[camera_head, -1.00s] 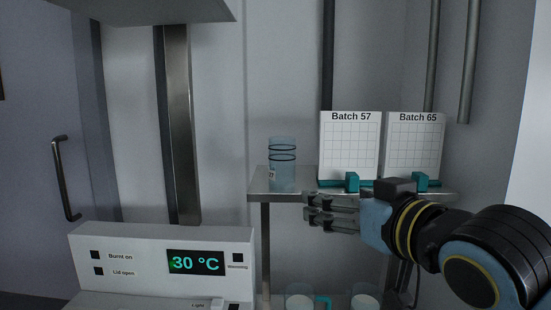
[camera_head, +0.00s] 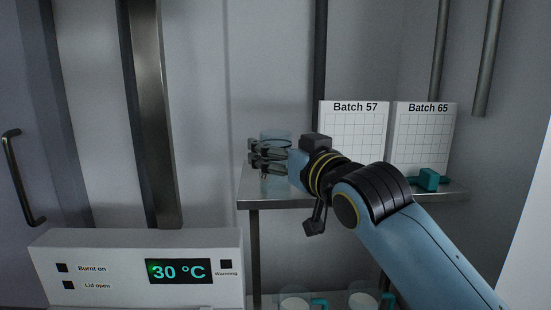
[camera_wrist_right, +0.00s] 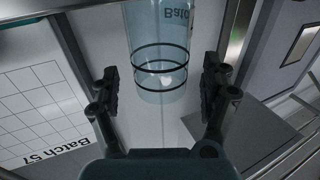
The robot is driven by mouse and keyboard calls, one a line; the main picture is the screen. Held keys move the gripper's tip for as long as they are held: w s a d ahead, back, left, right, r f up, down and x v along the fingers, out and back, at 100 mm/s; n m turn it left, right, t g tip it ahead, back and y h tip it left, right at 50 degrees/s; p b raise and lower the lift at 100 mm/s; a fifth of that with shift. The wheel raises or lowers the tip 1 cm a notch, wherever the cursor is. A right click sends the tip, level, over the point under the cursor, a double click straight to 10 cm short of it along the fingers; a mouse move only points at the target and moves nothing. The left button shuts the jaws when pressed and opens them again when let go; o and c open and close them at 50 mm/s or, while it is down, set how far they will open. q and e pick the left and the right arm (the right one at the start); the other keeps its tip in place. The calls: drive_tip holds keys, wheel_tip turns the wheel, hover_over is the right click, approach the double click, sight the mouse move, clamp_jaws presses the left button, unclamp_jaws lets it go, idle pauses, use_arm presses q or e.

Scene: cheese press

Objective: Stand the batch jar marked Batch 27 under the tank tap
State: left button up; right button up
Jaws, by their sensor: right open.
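A clear bluish jar (camera_head: 275,135) with dark bands stands upright on the left end of the metal shelf. In the right wrist view, the jar (camera_wrist_right: 160,55) carries lettering that reads "Batc", upside down; its number is cut off. My right gripper (camera_head: 266,156) is at the jar and covers much of it in the head view. In the right wrist view, my right gripper (camera_wrist_right: 161,88) is open, with one finger to each side of the jar and gaps between. My left gripper and the tank tap are not in view.
Cards marked Batch 57 (camera_head: 354,140) and Batch 65 (camera_head: 423,140) stand on the metal shelf (camera_head: 243,188). A teal-handled item (camera_head: 428,179) lies before Batch 65. Cups (camera_head: 295,301) sit below. A control panel (camera_head: 120,260) reads 30 °C.

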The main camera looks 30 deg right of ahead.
drive_tip(key=w, duration=0.2)
drive_tip(key=shift+w, duration=0.35)
drive_tip(key=shift+s, duration=0.1)
drive_tip(key=c, duration=1.1)
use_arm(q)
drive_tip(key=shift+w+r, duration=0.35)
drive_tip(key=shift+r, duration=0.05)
use_arm(e)
drive_tip(key=shift+c, duration=0.9)
